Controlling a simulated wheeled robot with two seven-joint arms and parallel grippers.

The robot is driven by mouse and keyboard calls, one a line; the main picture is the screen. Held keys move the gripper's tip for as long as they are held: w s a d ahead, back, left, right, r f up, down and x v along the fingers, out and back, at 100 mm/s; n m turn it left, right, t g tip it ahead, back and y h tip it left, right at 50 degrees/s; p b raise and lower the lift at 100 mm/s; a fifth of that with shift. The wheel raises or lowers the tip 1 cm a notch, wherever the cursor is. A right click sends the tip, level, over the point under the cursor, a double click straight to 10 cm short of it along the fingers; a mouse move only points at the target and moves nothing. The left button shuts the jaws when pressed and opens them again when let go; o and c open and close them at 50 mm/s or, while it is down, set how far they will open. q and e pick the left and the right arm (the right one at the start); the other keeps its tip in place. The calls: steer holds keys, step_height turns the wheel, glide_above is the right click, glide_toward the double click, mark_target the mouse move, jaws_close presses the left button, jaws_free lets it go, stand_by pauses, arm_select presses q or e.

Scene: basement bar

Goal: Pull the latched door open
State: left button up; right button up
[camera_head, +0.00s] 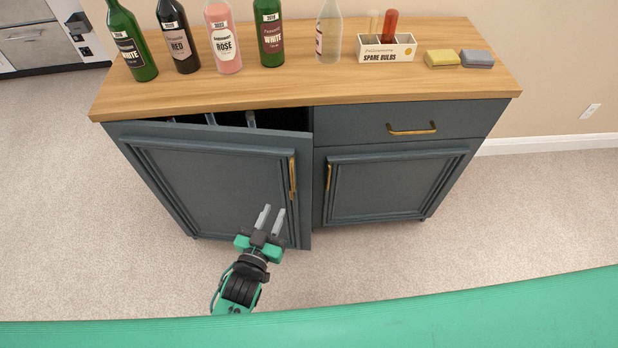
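The dark blue-grey left cabinet door (220,185) stands slightly ajar, its right edge swung out from the cabinet front. A dark gap with some pale items inside shows above its top edge. Its upright brass handle (292,180) is near its right edge. My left gripper (270,214) is in front of the door's lower right part, below the handle, and looks apart from the handle. Its two grey fingers are spread with nothing between them. Whether a finger touches the door cannot be told. My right gripper is not in view.
The right cabinet door (390,186) and the drawer (395,122) above it are shut. Several bottles, a spare bulbs box (386,47) and two sponges (460,58) stand on the wooden top (300,85). Carpet (500,220) in front and to the right is clear.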

mark_target(291, 172)
arm_select(q)
steer(key=x, duration=0.4)
steer(key=p+x, duration=0.1)
steer(key=x, duration=0.4)
steer(key=r+x, duration=0.1)
steer(key=x, duration=0.4)
steer(key=shift+s+d+r, duration=0.1)
steer(key=shift+d, duration=0.1)
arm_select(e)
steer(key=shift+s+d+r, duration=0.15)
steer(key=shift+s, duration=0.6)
arm_select(q)
jaws_close()
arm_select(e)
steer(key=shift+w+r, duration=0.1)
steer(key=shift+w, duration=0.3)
